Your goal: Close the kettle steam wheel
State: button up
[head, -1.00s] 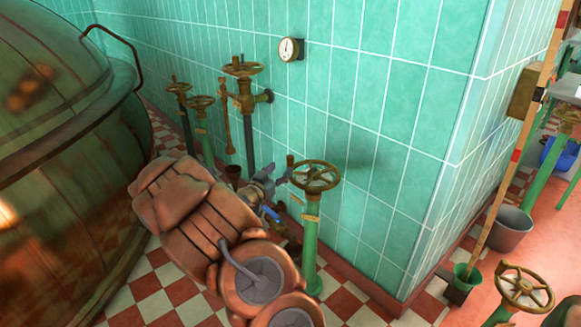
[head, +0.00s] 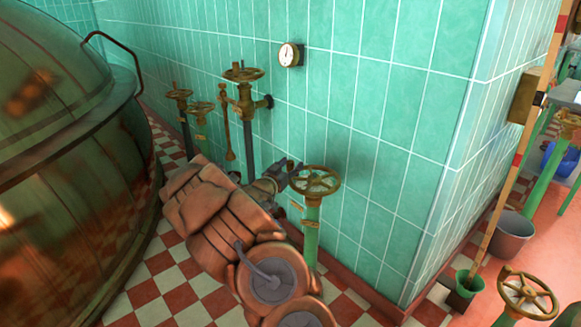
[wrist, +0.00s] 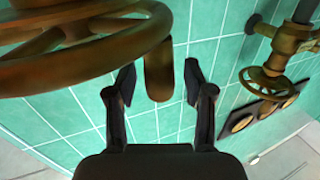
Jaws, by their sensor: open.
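A brass handwheel (head: 315,181) tops a green standpipe (head: 311,232) in front of the tiled wall. Its rim also fills the upper left of the wrist view (wrist: 80,68). My gripper (head: 287,172) is at the wheel's left side. In the wrist view my gripper (wrist: 158,84) is open, with a rounded brass handle (wrist: 158,68) between its fingers and a gap on both sides. The handle seems to belong to this wheel; their join is not clear. No label shows which wheel is the kettle steam wheel.
A large copper kettle (head: 65,150) fills the left. Other brass wheels (head: 243,74) stand along the wall, with a round gauge (head: 290,54) above. Another handwheel (head: 527,294) is at the lower right. A grey bucket (head: 511,235) and green pot (head: 468,282) stand past the wall corner.

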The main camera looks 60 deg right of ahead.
grip_shut()
dwell(0.5)
